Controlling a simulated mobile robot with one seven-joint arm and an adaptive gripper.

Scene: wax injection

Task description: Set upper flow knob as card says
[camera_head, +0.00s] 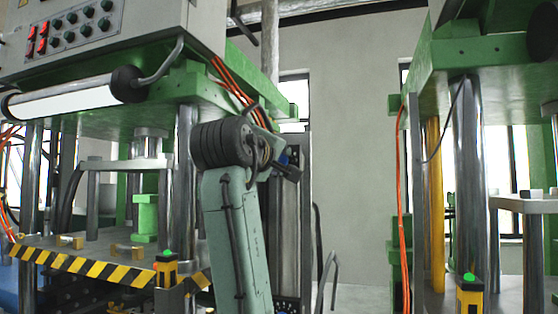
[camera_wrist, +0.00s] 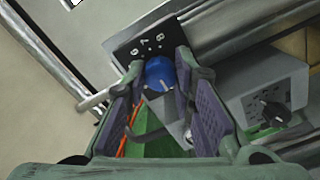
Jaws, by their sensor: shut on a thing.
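In the head view my gripper (camera_head: 288,168) is at the right side of the left press, partly hidden by my own arm; a bit of blue shows there. A black knob (camera_wrist: 272,109) sits on a grey box (camera_wrist: 266,92) to the right in the wrist view. I cannot make out a card.
The left press carries a control box with red and green buttons (camera_head: 68,36) and a yellow-black striped edge (camera_head: 85,268). Orange hoses (camera_head: 232,84) hang close to my arm. A second green press (camera_head: 470,60) stands right. A bare wall (camera_head: 350,150) lies between them.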

